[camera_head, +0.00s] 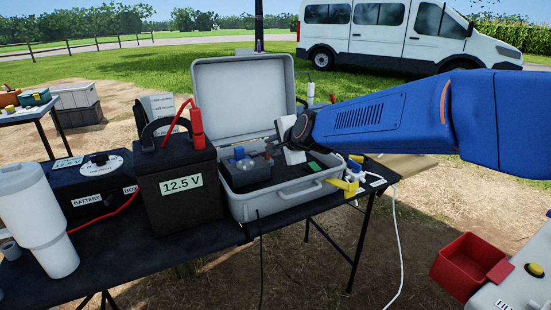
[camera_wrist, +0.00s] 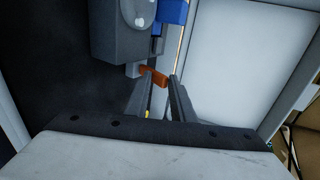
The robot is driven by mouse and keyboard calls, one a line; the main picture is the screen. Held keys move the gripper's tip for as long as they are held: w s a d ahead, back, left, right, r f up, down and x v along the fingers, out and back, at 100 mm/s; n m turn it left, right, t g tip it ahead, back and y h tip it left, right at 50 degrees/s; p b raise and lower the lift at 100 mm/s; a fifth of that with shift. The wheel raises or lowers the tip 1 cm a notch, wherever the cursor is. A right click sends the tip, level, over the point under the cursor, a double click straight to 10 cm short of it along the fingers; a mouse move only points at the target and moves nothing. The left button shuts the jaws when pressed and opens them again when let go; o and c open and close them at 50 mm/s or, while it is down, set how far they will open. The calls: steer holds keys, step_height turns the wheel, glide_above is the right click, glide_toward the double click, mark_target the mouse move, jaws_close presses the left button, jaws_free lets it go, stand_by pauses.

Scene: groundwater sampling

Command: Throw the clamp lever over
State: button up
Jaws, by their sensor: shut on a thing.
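The clamp lever is a small orange piece (camera_wrist: 155,75) in the wrist view, beside a grey device (camera_wrist: 118,30) with a blue part (camera_wrist: 172,14). My gripper (camera_wrist: 159,82) has its two dark fingers on either side of the orange lever and is shut on it. In the head view the device (camera_head: 247,169) sits inside the open grey case (camera_head: 306,194). There my gripper (camera_head: 272,146) reaches into the case from the right. In the head view the lever is too small and partly covered to make out clearly.
The case lid (camera_head: 243,90) stands open behind the device. A black 12.5 V battery (camera_head: 178,212) with a red clip (camera_head: 197,128) stands to the left of the case. A white jug (camera_head: 40,220) is at the table's left. A red bin (camera_head: 468,266) is at the lower right.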

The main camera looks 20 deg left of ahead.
steer(key=shift+a+r, duration=0.1)
steer(key=shift+r, duration=0.05)
steer(key=shift+o, duration=0.3)
steer(key=shift+w+a+r+g+h, duration=0.5)
steer(key=shift+w+a, duration=0.25)
steer(key=shift+a, duration=0.05)
steer(key=o, duration=0.5)
steer(key=shift+o, duration=0.2)
steer(key=shift+f, duration=0.1)
steer(key=v, duration=1.7)
steer(key=shift+s+r, duration=0.2)
steer(key=shift+r, duration=0.15)
